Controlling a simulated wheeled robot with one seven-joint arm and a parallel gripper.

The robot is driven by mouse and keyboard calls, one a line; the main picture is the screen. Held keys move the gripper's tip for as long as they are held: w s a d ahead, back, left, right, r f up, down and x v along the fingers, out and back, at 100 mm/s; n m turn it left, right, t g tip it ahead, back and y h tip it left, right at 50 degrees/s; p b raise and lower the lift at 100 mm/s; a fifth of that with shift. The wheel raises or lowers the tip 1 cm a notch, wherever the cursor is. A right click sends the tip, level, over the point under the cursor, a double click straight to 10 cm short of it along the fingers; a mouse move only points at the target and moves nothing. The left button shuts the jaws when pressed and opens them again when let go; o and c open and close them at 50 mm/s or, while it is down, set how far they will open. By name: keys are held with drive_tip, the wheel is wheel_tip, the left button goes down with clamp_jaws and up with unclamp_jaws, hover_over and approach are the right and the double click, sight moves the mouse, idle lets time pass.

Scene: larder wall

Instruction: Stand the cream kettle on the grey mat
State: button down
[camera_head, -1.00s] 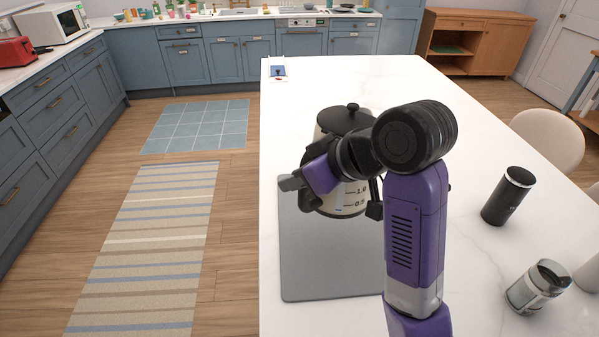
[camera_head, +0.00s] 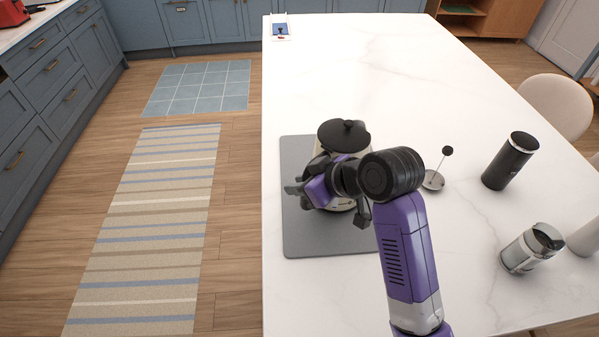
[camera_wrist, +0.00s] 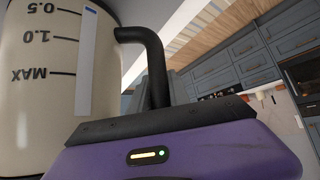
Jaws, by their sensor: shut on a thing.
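The cream kettle (camera_head: 318,150) has a black lid and is mostly hidden behind my arm in the head view. It is over the grey mat (camera_head: 310,238), which lies along the island's left edge. I cannot tell whether its base touches the mat. My gripper (camera_head: 308,192) is shut on the kettle. The wrist view shows the kettle's cream side (camera_wrist: 60,90) close up, with its level marks upside down in that picture and a black curved handle part beside it.
To the right on the white island (camera_head: 400,80) stand a small metal stand with a black knob (camera_head: 433,180), a black canister (camera_head: 510,160) and a glass jar with a dark lid (camera_head: 530,250). A card (camera_head: 281,30) lies at the far left corner. The island's far half is mostly clear.

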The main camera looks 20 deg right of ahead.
drive_tip(key=shift+f, duration=0.35)
drive_tip(key=c, duration=1.3)
unclamp_jaws()
drive_tip(key=shift+f, duration=0.2)
drive_tip(key=shift+o, duration=0.2)
drive_tip(key=shift+s+r, duration=0.1)
drive_tip(key=shift+r, duration=0.05)
drive_tip(key=v, duration=1.1)
drive_tip(key=shift+s+r+b, duration=0.25)
drive_tip(key=shift+b, duration=0.05)
drive_tip(key=shift+d, duration=0.15)
